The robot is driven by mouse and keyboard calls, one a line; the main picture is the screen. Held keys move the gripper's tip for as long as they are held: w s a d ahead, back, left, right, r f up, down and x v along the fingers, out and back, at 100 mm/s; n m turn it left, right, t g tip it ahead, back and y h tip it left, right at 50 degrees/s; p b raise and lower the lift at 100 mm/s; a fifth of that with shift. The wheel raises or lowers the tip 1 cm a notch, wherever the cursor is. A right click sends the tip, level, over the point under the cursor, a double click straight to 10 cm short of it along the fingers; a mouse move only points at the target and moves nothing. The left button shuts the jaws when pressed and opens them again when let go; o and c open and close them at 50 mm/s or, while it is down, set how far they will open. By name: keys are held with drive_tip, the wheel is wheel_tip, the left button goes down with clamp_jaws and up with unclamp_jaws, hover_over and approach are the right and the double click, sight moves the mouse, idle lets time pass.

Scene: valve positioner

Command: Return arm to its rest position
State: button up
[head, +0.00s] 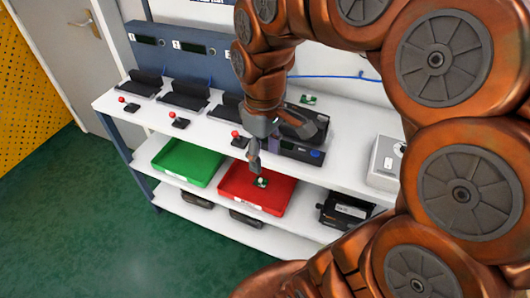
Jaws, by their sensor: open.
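My arm, with copper-coloured links, fills the right and upper middle of the head view. It arches over and hangs down in front of the white workbench (345,178). My gripper (254,165) points downward at the bench's front edge, above the red tray (239,192) on the shelf below. It is open and I see nothing held in it. A small green and white part (261,182) lies in the red tray, just below the fingertips in the picture. How far the fingertips are above it I cannot tell.
A green tray (187,162) stands left of the red one. Several black stands and red-knobbed joysticks (180,121) line the bench top. A grey box (386,160) sits at its right. A black device (345,211) is on the shelf. Green floor (90,220) is clear at left.

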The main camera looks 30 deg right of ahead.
drive_tip(key=shift+s+a, duration=0.1)
drive_tip(key=shift+s, duration=0.05)
idle(0.4)
drive_tip(key=s+a+f+m, duration=0.2)
drive_tip(key=s, duration=0.4)
drive_tip(key=s+a+f+m+g, duration=0.1)
drive_tip(key=s+a+f+m, duration=0.1)
drive_tip(key=s, duration=0.5)
drive_tip(key=shift+s+a+f, duration=0.15)
drive_tip(key=shift+a+f, duration=0.25)
drive_tip(key=shift+a, duration=0.25)
drive_tip(key=shift+c, duration=0.2)
